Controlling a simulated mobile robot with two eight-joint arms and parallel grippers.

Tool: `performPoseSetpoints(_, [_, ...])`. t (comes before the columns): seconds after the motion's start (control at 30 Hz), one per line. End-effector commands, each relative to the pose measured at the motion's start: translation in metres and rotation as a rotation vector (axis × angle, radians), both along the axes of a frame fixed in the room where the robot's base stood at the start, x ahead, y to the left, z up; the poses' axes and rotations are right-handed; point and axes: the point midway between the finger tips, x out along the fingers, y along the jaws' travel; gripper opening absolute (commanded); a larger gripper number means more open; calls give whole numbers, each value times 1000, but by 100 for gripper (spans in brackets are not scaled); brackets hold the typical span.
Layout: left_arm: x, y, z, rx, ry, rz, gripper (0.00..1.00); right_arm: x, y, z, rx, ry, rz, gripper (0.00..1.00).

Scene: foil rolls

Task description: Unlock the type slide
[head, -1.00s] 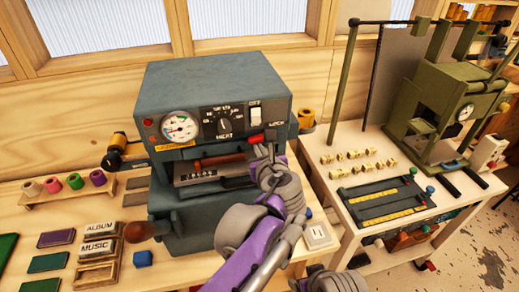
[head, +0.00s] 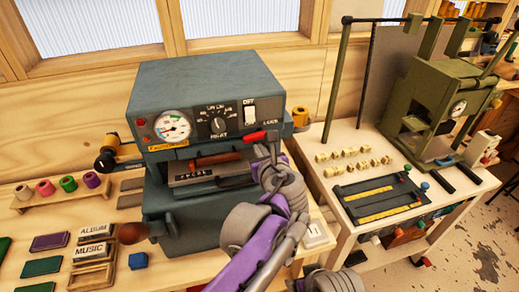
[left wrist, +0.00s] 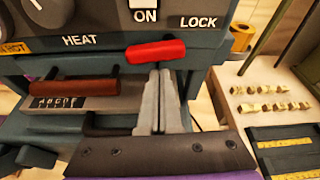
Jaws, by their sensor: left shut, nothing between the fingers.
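The machine (head: 205,85) is a blue-grey press with a dial, a HEAT knob and a switch. Its type slide (head: 205,180) holds a row of letters and has a brown handle (head: 215,158); it also shows in the left wrist view (left wrist: 110,104). The red lock lever (head: 256,136) lies about level under the LOCK label, and shows closely in the left wrist view (left wrist: 155,52). My left gripper (head: 267,150) is shut and empty. Its fingertips (left wrist: 160,76) are right at the lever's underside; whether they touch is unclear. My right gripper is not visible.
A rack of coloured foil rolls (head: 68,184) stands left on the bench. Wooden trays marked ALBUM and MUSIC (head: 97,250) lie in front. A side table (head: 350,240) at right holds brass type and a black tray (head: 380,197), with a green press (head: 435,115) behind.

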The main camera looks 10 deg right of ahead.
Motion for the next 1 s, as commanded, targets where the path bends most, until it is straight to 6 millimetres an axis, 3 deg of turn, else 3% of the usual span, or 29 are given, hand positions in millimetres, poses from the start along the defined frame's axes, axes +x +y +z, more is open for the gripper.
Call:
performPoseSetpoints(0.17, [6,3,-39,0,4,6,0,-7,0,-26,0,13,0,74])
performPoseSetpoints(0.4, [-46,2,-16,-1,0,0,0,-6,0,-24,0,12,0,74])
performPoseSetpoints(0.6, [-77,3,-5,0,0,2,0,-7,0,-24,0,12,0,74])
performPoseSetpoints(1.0, [-88,4,-1,0,0,5,0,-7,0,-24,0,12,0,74])
